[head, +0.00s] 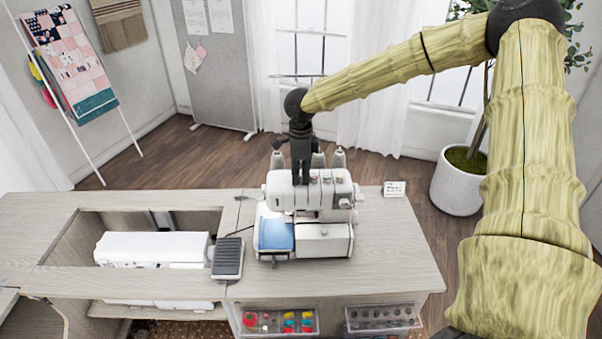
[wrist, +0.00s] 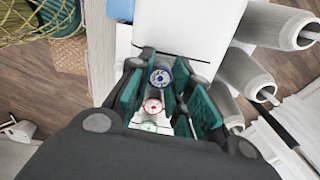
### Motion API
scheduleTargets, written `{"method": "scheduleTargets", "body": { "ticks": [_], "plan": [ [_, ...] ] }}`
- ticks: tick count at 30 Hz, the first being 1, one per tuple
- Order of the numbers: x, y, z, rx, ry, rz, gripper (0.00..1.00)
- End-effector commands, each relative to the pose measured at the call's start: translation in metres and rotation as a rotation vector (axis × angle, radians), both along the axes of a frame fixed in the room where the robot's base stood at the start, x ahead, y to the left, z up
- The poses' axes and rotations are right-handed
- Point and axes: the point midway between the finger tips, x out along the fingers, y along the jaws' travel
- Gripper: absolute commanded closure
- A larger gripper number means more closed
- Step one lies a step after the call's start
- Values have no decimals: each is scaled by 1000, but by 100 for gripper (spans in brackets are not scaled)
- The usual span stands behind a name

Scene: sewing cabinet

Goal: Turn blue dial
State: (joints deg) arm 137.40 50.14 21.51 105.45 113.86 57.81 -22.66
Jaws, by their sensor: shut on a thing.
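A white serger sewing machine (head: 322,240) stands on the cabinet top with a blue panel at its front left. In the wrist view, the blue dial (wrist: 161,77) sits on the machine's top between my fingertips. A red dial (wrist: 153,107) and a green dial (wrist: 149,126) are in line with it, between the fingers and nearer my palm. My gripper (wrist: 166,70) has dark fingers with teal pads and is shut on the blue dial. In the head view, my gripper (head: 301,180) points down onto the machine's top and hides the blue dial.
Thread cones (wrist: 242,76) stand close to the right finger in the wrist view. A grey foot pedal (head: 228,258) lies left of the serger. A white sewing machine (head: 150,247) sits in the cabinet opening. The cabinet top (head: 395,255) right of the serger is mostly clear.

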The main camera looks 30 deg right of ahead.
Motion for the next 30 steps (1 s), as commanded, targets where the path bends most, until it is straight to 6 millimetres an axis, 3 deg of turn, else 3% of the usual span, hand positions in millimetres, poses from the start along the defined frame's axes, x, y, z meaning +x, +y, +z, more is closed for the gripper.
{"method": "scheduleTargets", "body": {
  "ticks": [12, 13, 16, 17, 30],
  "plan": [
    [1, 0, 1, 0, -2, -43, 100],
    [1, 0, 1, 0, -2, -43, 76],
    [1, 0, 1, 0, -2, -43, 58],
    [1, 0, 1, 0, -2, -42, 56],
    [1, 0, 10, 0, -1, -43, 56]
  ]
}}
